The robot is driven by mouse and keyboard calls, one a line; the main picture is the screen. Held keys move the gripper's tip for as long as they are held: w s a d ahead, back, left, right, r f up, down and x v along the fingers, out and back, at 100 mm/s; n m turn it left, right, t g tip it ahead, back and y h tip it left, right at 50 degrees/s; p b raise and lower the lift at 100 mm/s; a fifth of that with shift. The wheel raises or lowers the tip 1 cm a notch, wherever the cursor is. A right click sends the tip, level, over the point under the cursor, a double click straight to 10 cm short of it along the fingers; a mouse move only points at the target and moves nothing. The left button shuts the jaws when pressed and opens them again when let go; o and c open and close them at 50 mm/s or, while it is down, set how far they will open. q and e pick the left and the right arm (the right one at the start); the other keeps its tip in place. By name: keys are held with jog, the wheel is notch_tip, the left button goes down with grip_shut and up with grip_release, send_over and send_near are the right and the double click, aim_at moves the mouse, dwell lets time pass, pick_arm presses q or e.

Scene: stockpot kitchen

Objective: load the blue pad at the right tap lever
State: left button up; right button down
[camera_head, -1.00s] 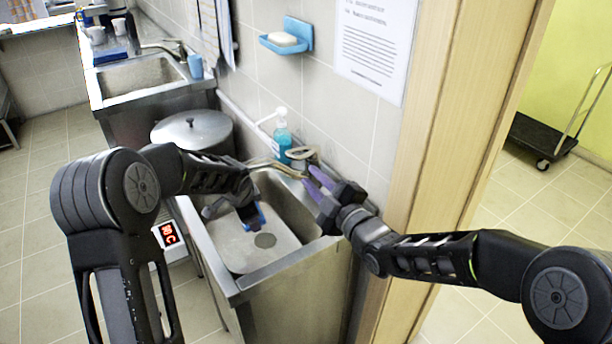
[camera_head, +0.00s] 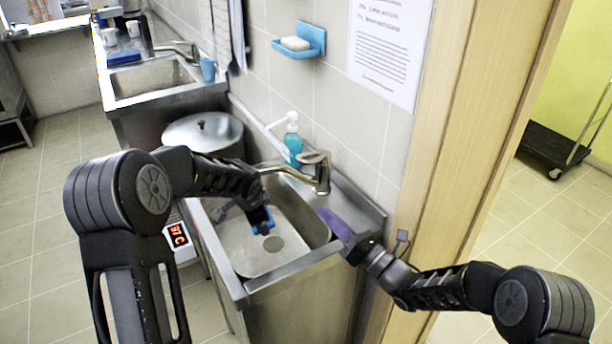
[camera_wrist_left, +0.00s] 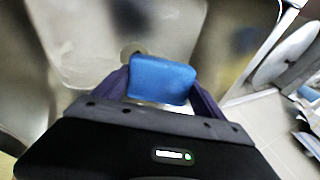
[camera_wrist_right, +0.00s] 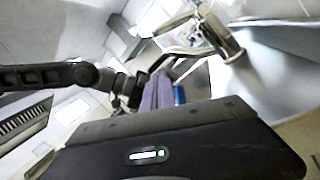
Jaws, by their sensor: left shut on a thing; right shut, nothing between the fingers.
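The tap (camera_head: 322,178) stands on the sink's back rim, its lever (camera_head: 316,157) on top and its spout reaching left over the basin; it also shows in the right wrist view (camera_wrist_right: 220,38). My left gripper (camera_head: 259,216) is shut on the blue pad (camera_head: 261,222) above the sink basin. In the left wrist view the blue pad (camera_wrist_left: 161,80) sits between the purple fingers. My right gripper (camera_head: 335,222) is shut and empty, its purple fingers together at the right end of the sink, in front of the tap and apart from it.
The steel sink (camera_head: 290,272) lies below both grippers. A soap bottle (camera_head: 292,142) stands left of the tap by the tiled wall. A lidded stockpot (camera_head: 203,132) stands beyond the sink, with a red-digit display (camera_head: 178,236) nearer. A wooden door frame (camera_head: 440,150) rises at the right.

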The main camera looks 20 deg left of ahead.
jog(key=shift+a, duration=0.1)
jog(key=w+a+r, duration=0.5)
jog(key=a, duration=0.3)
jog(key=shift+w+a+r, duration=0.2)
jog(key=shift+w+r, duration=0.1)
jog(key=shift+r, duration=0.05)
dwell(0.3)
jog(key=shift+w+d+r, duration=0.1)
jog(key=shift+w+r, duration=0.15)
jog(key=shift+r, duration=0.25)
